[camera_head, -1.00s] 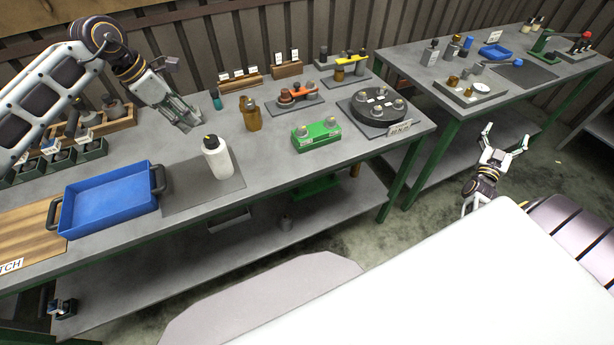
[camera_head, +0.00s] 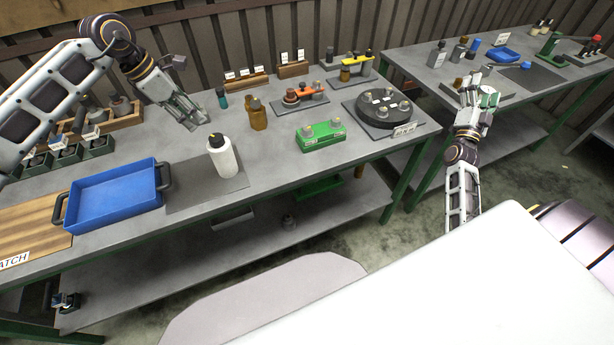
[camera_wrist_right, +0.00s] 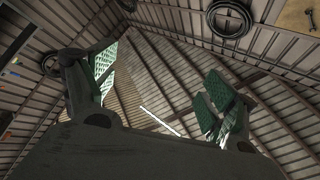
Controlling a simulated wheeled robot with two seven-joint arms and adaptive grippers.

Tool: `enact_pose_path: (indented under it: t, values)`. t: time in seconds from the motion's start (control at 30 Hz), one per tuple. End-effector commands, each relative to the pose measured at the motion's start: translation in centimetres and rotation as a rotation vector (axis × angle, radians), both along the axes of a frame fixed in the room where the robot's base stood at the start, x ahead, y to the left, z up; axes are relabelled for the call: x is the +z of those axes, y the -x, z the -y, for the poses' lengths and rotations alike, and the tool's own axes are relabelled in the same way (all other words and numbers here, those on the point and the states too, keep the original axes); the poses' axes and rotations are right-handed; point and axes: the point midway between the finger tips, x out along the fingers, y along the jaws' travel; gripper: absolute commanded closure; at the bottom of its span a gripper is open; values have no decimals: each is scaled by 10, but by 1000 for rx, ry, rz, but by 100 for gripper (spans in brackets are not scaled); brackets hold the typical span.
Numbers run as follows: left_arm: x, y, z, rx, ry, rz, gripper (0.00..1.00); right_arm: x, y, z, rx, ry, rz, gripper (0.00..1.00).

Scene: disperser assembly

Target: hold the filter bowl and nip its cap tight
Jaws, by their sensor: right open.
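An amber bowl-like vessel with a darker cap (camera_head: 258,114) stands upright on the left bench; I cannot be sure it is the filter bowl. A smaller amber piece (camera_head: 345,74) sits under a yellow bracket further back. My left gripper (camera_head: 193,118) hangs low over the left bench, left of the amber vessel and apart from it; its finger gap is unclear. My right gripper (camera_head: 479,86) points upward and overlaps the front of the right bench in the head view. In the right wrist view its green-padded fingers (camera_wrist_right: 165,90) are wide apart, with nothing between them.
A white bottle (camera_head: 222,156) stands on a dark mat beside a blue tray (camera_head: 115,194). A green box (camera_head: 321,134), an orange fixture (camera_head: 300,95) and a black round fixture (camera_head: 383,106) stand to the right. A floor gap separates the benches.

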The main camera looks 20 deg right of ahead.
Motion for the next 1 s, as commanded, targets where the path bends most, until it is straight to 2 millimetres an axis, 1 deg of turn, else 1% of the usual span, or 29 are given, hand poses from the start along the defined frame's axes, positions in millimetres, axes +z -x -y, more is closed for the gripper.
enact_pose_path:
  t: [0.03, 0.1, 0.27, 0.5, 0.67, 0.8, 0.97, 1.0]
  values:
    - [0, 0, 0, 0, 0, 0, 64, 0, -12, -11, 48, -24, 21, 15]
    - [0, 0, 0, 0, 0, 0, 64, -1, -28, -25, 114, -62, 48, 15]
    - [0, 0, 0, 0, 0, 0, 64, -2, -62, -60, 263, -152, 109, 15]
    - [0, 0, 0, 0, 0, 0, 64, -4, -107, -116, 483, -302, 185, 15]
    - [0, 0, 0, 0, 0, 0, 64, -6, -133, -157, 623, -411, 228, 15]
    - [0, 0, 0, 0, 0, 0, 64, -9, -153, -193, 742, -513, 258, 15]
    - [0, 0, 0, 0, 0, 0, 64, -12, -172, -237, 873, -635, 286, 15]
    - [0, 0, 0, 0, 0, 0, 64, -12, -176, -248, 905, -666, 292, 15]
